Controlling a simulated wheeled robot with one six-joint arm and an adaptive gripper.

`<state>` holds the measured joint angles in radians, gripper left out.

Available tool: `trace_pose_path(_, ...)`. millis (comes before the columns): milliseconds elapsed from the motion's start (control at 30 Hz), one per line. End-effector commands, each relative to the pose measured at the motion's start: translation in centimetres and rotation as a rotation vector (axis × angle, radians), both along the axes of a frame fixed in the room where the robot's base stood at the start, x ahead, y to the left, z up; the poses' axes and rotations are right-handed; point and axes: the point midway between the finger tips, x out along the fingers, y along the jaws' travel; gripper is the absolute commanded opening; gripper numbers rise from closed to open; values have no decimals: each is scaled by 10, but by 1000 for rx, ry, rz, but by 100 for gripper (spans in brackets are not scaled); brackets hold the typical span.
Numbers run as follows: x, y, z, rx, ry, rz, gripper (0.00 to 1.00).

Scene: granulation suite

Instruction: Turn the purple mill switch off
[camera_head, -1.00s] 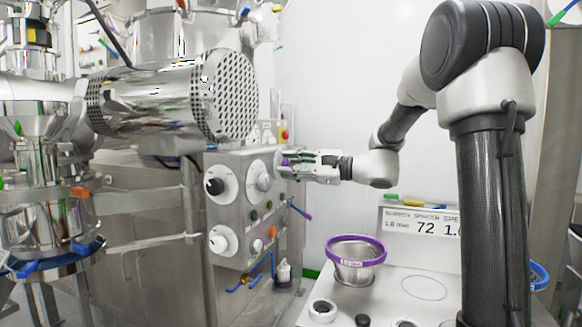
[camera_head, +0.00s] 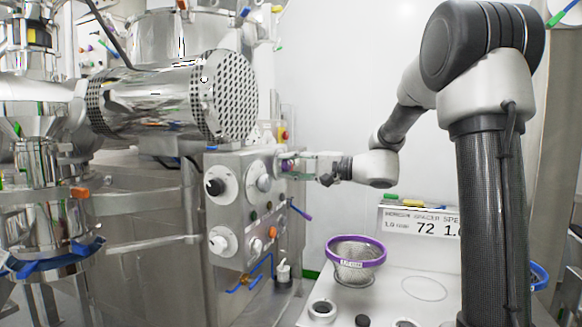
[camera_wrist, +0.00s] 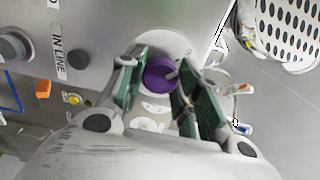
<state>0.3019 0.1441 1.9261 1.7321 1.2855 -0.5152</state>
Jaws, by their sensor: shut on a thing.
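The purple mill switch (camera_wrist: 158,76) is a round knob on a pale disc on the steel control panel (camera_head: 232,177). In the wrist view it lies between the green-padded fingers of my gripper (camera_wrist: 161,84), which is shut on it. Part of the knob is hidden by the right finger. The knob's exact pointer position is hard to read.
Other dials (camera_head: 215,187) and small buttons sit on the panel close to the gripper. A perforated steel drum (camera_head: 229,95) overhangs the panel. Below right, a bench holds a purple-rimmed sieve (camera_head: 356,249) and small cups. Open space lies between panel and white wall.

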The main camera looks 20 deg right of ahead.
Motion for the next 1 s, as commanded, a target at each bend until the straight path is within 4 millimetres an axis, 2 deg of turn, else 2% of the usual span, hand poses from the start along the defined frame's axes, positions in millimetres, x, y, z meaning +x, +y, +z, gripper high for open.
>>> trace_pose_path(533, 0, 0, -1, -15, -16, 1, 9)
trace_pose_path(567, 0, 0, -1, -15, -16, 1, 36)
trace_pose_path(667, 0, 0, -1, -15, -17, 1, 55)
trace_pose_path(1000, -1, -1, 0, -14, -18, 0, 55)
